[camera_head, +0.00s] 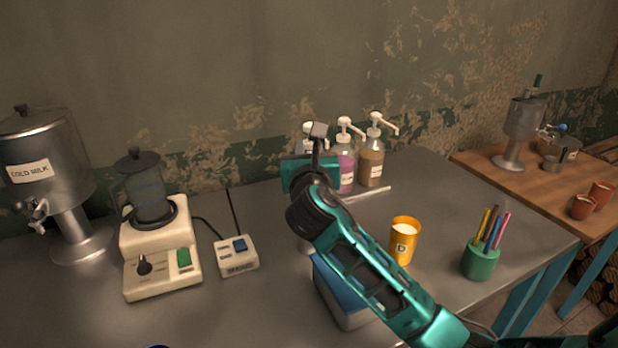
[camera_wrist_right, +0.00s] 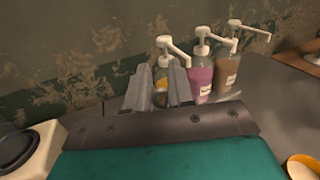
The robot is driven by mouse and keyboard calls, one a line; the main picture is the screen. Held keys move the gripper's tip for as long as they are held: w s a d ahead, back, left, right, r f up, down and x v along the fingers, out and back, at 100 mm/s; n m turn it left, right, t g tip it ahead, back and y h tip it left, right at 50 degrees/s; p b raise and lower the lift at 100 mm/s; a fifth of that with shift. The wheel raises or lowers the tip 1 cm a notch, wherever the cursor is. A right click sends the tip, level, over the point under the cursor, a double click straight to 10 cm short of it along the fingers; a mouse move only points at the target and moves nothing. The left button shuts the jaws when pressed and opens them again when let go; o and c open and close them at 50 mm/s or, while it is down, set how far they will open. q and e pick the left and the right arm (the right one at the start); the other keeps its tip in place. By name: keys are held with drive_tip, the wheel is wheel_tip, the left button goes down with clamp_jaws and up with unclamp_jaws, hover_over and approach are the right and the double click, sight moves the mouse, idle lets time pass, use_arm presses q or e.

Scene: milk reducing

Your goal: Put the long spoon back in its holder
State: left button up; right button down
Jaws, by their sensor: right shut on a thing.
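My right gripper (camera_head: 318,134) is raised in front of the pump bottles. In the right wrist view its two grey fingers (camera_wrist_right: 159,80) stand a little apart, with a bottle showing behind the gap. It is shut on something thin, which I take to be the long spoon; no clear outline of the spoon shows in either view. No holder can be clearly made out; my arm hides part of the table. My left gripper is not in view.
Pump bottles (camera_head: 371,164) stand at the back. A cold milk dispenser (camera_head: 45,175) and a blender-like machine (camera_head: 160,262) stand left, beside a small device (camera_head: 236,262). An orange cup (camera_head: 402,250), a green pen cup (camera_head: 480,262) and a blue-topped box (camera_head: 335,283) surround my arm.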

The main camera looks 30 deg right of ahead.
drive_tip(key=shift+f+b, duration=0.55)
drive_tip(key=shift+f, duration=1.7)
drive_tip(key=shift+f, duration=0.15)
drive_tip(key=c, duration=1)
unclamp_jaws()
drive_tip(key=v, duration=1.2)
drive_tip(key=shift+p, duration=0.35)
